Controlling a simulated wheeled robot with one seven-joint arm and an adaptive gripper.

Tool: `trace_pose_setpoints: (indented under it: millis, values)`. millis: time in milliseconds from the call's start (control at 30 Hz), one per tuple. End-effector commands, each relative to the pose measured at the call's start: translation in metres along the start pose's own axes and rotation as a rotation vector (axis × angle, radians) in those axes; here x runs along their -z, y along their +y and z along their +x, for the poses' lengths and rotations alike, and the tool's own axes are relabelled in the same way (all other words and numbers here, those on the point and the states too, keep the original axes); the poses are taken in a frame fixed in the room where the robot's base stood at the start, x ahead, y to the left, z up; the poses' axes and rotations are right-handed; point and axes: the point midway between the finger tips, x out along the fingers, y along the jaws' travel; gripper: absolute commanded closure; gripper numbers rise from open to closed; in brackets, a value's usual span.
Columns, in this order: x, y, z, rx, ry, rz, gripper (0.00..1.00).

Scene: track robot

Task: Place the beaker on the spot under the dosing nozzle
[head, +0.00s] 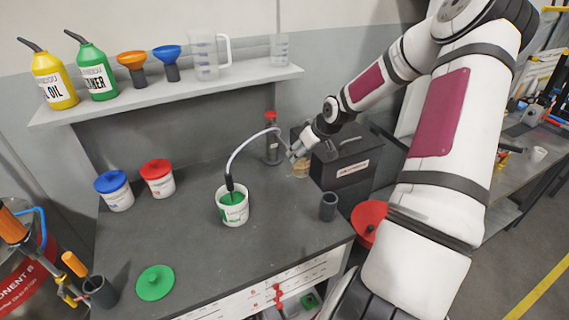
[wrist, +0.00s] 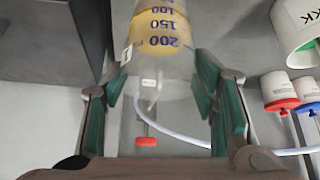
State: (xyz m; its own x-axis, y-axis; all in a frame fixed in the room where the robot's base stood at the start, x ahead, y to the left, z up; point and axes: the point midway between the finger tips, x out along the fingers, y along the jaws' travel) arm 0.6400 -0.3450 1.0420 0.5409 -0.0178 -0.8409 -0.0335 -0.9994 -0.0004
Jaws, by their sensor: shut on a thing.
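The beaker (head: 301,168) is clear with yellowish contents. It stands upright at or just above the bench, beside the left end of a dark box unit (head: 350,168). In the wrist view the beaker (wrist: 158,30) appears upside down, with blue scale marks. My gripper (head: 298,152) is shut on the beaker, and its green-padded fingers (wrist: 165,95) lie on both sides of it. A white hose (head: 238,152) curves from near the unit to a black tip over a white bucket (head: 233,210) with green contents. The dosing nozzle and its spot cannot be made out clearly.
A dark grey cup (head: 328,206) is in front on the bench (head: 195,245). Blue-lidded (head: 115,192) and red-lidded (head: 157,178) tubs stand left. A green lid (head: 155,283) lies front left.

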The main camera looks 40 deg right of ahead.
Motion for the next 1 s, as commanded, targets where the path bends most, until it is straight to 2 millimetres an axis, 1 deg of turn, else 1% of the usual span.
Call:
trace_pose_setpoints:
  millis: [33,200,500,600,800,1000]
  values:
    - [-0.006,-0.001,0.012,0.003,-0.001,0.001,1.0]
    - [-0.022,-0.001,0.037,0.002,0.0,0.001,1.0]
    - [-0.042,0.0,0.066,0.0,0.0,0.0,1.0]
    - [-0.029,0.0,0.071,-0.001,0.003,-0.002,1.0]
    - [-0.011,0.0,0.083,-0.001,0.003,-0.001,1.0]
    - [-0.001,0.0,0.089,-0.001,0.002,-0.001,1.0]
